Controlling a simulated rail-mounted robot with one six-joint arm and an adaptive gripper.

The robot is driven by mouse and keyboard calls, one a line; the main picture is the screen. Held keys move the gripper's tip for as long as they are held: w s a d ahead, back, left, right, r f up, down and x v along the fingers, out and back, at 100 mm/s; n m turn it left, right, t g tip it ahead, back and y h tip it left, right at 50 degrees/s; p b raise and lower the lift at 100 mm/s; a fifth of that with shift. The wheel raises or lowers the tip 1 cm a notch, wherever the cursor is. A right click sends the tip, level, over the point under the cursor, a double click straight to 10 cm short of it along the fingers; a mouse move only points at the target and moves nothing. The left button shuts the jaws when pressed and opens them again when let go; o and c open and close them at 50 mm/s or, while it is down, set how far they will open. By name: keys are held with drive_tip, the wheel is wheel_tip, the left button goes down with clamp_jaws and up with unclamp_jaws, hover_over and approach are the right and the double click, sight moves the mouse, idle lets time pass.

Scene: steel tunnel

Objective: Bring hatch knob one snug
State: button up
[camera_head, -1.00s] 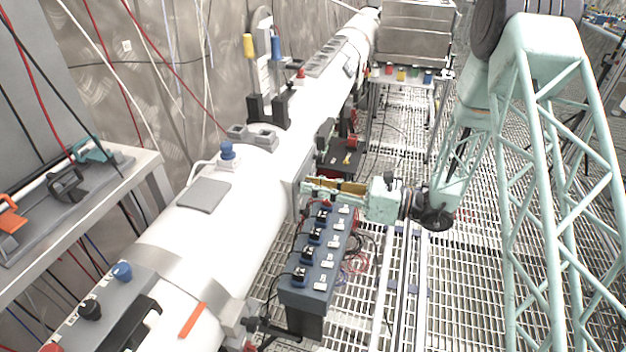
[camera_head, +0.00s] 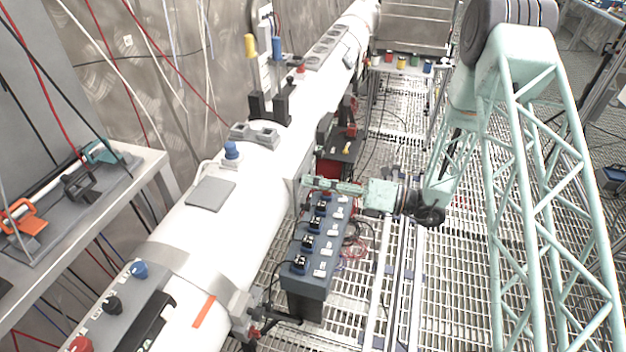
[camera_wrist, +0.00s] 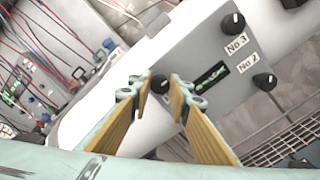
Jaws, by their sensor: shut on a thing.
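A grey hatch panel (camera_wrist: 195,58) on the white tube carries dark round knobs with white pointer marks. One knob (camera_wrist: 233,23) is beside the label "No.3" and another (camera_wrist: 265,81) beside "No.2". A third dark knob (camera_wrist: 159,84) sits between the fingertips of my gripper (camera_wrist: 161,86), at the panel's lower left in the wrist view. In the head view my gripper (camera_head: 307,182) reaches left to the tube's side, where the knobs cannot be seen.
A blue-grey box with black switches (camera_head: 312,245) stands just below my gripper. The white tube (camera_head: 262,165) runs along the left. A bench with tools (camera_head: 130,165) is at far left.

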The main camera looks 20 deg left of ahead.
idle(0.4)
drive_tip(key=o, duration=0.9)
drive_tip(key=shift+c, duration=0.2)
drive_tip(key=shift+d, duration=0.2)
drive_tip(key=d, duration=1.1)
drive_tip(key=shift+s+d, duration=0.15)
drive_tip(key=shift+d, duration=0.15)
